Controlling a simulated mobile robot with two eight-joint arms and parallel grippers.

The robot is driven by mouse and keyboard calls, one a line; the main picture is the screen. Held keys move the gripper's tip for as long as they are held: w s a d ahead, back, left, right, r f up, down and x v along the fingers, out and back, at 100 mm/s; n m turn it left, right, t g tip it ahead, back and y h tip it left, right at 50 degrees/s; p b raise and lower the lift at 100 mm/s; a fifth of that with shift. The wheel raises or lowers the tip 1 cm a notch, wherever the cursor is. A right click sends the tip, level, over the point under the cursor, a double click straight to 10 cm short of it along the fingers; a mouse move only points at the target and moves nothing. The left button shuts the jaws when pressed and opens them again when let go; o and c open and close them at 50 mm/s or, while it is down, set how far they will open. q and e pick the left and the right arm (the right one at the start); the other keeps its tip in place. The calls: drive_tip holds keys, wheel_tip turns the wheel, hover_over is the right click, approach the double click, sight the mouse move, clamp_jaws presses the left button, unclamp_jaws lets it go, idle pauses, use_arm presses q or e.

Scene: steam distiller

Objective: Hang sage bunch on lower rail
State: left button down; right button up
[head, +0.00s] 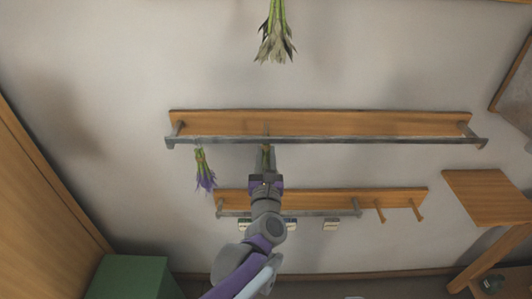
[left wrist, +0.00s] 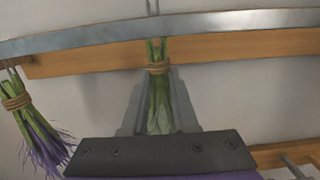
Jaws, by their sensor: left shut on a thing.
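The sage bunch (left wrist: 159,110) is a green leafy bundle tied with brown twine, upright with its stems at the top. My left gripper (head: 266,158) is shut on it, with one finger on each side in the left wrist view. The stem tops lie just in front of or below the long metal rail (head: 350,139), which also shows in the left wrist view (left wrist: 220,22). I cannot tell whether the bunch touches that rail. A thin hook wire (left wrist: 153,6) shows above the rail, in line with the stems. My right gripper is not in view.
A purple-flowered bunch (head: 204,170) hangs from the long rail, left of my gripper. Another bunch (head: 276,36) hangs higher up. A shorter rail with pegs (head: 395,199) is below. A green box (head: 130,278) stands lower left. The long rail's right part is clear.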

use_arm(q)
drive_tip(key=shift+s, duration=0.25)
idle(0.4)
drive_tip(key=shift+s, duration=1.15)
drive_tip(key=shift+s, duration=0.1)
drive_tip(key=shift+f+b, duration=0.35)
drive_tip(key=shift+f, duration=0.45)
idle(1.2)
drive_tip(key=c, duration=0.6)
unclamp_jaws()
drive_tip(key=shift+o, duration=0.3)
drive_tip(key=o, duration=0.4)
